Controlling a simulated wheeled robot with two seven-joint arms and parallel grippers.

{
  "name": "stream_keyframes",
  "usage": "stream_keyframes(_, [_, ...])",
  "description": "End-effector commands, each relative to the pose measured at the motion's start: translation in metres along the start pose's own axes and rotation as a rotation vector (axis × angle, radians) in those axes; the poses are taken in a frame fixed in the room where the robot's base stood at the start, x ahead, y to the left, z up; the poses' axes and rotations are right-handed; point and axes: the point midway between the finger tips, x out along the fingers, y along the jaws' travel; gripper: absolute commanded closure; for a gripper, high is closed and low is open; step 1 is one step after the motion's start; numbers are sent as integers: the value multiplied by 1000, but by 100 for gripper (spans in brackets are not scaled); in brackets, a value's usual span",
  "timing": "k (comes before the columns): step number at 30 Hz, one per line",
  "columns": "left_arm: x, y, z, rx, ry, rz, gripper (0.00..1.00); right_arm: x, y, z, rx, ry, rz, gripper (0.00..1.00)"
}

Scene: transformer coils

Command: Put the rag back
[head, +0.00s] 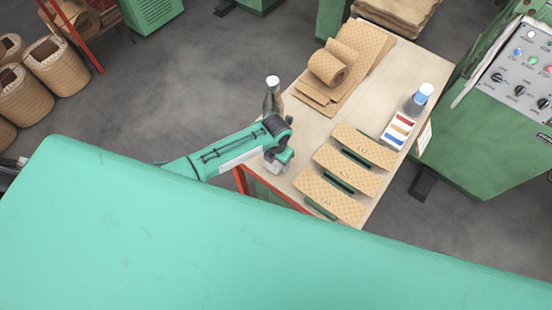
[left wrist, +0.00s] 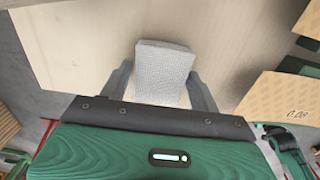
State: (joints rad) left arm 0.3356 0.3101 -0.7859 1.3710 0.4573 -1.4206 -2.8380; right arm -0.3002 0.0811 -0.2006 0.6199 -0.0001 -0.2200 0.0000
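The rag (left wrist: 163,72) is a light grey, finely textured folded pad in the left wrist view. My left gripper (left wrist: 162,78) has one finger against each side edge of it and appears shut on it. In the head view, my left gripper (head: 274,164) points down at the table's near left edge. A small pale patch of the rag (head: 271,168) shows under it. Whether the rag touches the tabletop is hard to tell. My right gripper is not in view.
The wooden table (head: 300,125) carries several tan coil pieces (head: 346,172) to the right of the gripper. A blue-labelled bottle (head: 418,98), a colour-striped box (head: 398,130) and a cardboard roll (head: 330,66) are farther off.

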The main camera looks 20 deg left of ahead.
Motion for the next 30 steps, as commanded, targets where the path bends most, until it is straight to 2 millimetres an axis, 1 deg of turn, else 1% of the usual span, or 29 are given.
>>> stream_keyframes(1, [0,0,0,0,0,0,27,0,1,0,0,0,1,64])
stream_keyframes(2, [0,0,0,0,0,0,25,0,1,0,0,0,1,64])
stream_keyframes(9, [-1,0,0,0,0,0,25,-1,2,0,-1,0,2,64])
stream_keyframes(12, [-5,0,0,0,-1,-1,25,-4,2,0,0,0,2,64])
stream_keyframes(14, [-8,0,1,0,-3,0,25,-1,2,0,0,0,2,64])
stream_keyframes(17, [-20,1,1,0,-4,1,25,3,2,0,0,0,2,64])
stream_keyframes(20, [-38,1,1,2,-5,2,25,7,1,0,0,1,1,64])
stream_keyframes(27, [-87,0,1,3,-4,1,25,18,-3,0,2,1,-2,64])
stream_keyframes(30, [-103,0,1,2,-4,1,25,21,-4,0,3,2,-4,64])
